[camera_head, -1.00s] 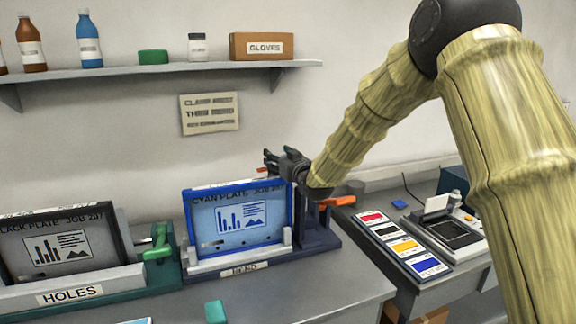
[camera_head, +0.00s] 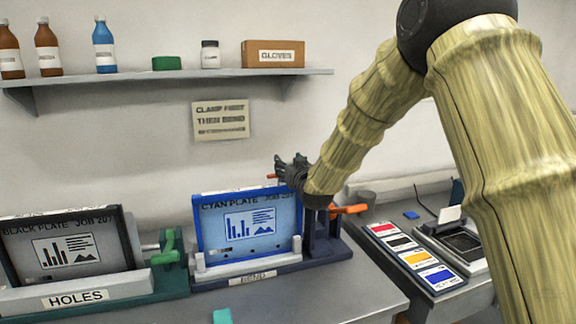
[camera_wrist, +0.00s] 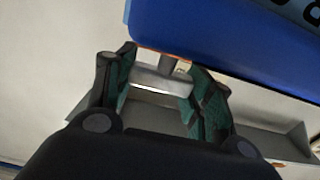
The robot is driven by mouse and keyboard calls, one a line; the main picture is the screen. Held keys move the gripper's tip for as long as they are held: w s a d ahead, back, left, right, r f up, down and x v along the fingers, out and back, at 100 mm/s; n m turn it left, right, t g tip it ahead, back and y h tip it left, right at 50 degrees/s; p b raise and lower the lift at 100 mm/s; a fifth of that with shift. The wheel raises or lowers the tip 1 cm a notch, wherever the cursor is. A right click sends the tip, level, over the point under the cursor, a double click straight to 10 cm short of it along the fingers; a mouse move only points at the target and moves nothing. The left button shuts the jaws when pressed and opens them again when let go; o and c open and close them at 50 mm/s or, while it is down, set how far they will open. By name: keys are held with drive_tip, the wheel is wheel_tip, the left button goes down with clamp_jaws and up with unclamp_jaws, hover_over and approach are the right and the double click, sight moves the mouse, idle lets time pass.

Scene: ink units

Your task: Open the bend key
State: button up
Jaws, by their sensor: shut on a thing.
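The bend unit (camera_head: 315,250), labelled BEND, holds the blue-framed cyan plate (camera_head: 222,222) upright. An orange lever (camera_head: 348,209) sticks out at its right side. My gripper (camera_head: 284,173) is at the top right corner of the plate; a small red-orange tip (camera_head: 271,176) shows just left of it. In the wrist view my gripper (camera_wrist: 160,85) has its green finger pads on either side of a grey metal bar (camera_wrist: 160,88) and is shut on it, close beside the blue frame (camera_wrist: 220,45). I cannot tell whether this bar is the bend key. My forearm hides part of the unit.
The black plate (camera_head: 66,250) stands left in the HOLES unit, with a green handle (camera_head: 167,248). Ink cards (camera_head: 420,262) and a grey device (camera_head: 458,242) are at the right. A shelf (camera_head: 180,76) with bottles is above.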

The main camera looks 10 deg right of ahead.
drive_tip(key=o, duration=1.5)
drive_tip(key=shift+c, duration=0.2)
drive_tip(key=s+d, duration=0.1)
drive_tip(key=s, duration=1.1)
drive_tip(key=shift+d, duration=0.4)
drive_tip(key=shift+f, duration=0.1)
